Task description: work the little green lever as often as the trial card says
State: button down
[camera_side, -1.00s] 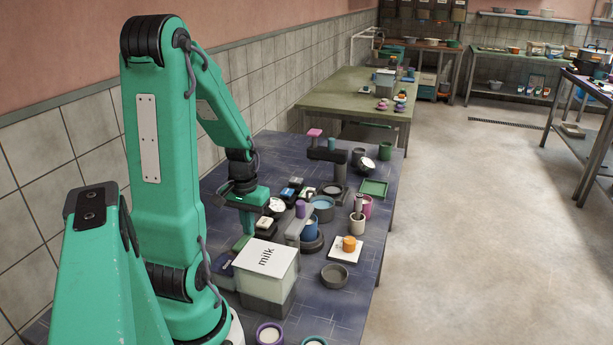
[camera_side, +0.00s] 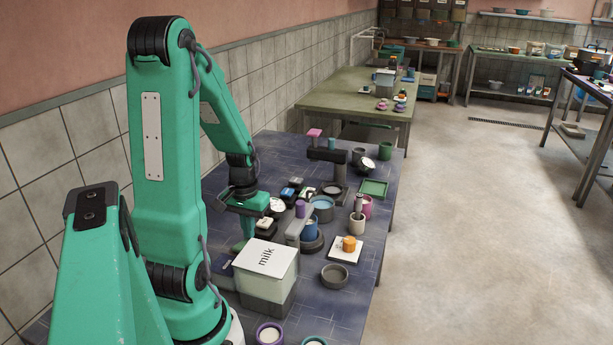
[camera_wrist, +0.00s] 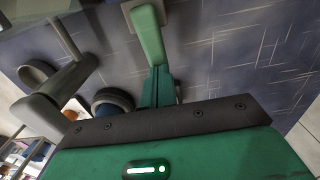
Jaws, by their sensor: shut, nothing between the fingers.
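A light green lever (camera_wrist: 149,38) stands out from a grey mount (camera_wrist: 146,13) at the top of the wrist view. My gripper (camera_wrist: 158,84) is shut and empty, its dark green fingers lined up with the lever's near end. I cannot tell whether they touch it.
A grey stand with a pink-topped arm (camera_side: 315,133) rises behind. Cups, including a blue one (camera_side: 310,228), and a grey dish (camera_side: 335,275) crowd the blue table (camera_side: 330,310). Its front right part is mostly clear.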

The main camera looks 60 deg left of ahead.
jog(key=shift+r, duration=1.35)
jog(key=shift+f, duration=0.3)
jog(key=shift+f, duration=0.65)
dwell(0.6)
jog(key=shift+f, duration=0.35)
dwell(0.4)
jog(key=shift+r, duration=1.3)
jog(key=shift+r, duration=0.1)
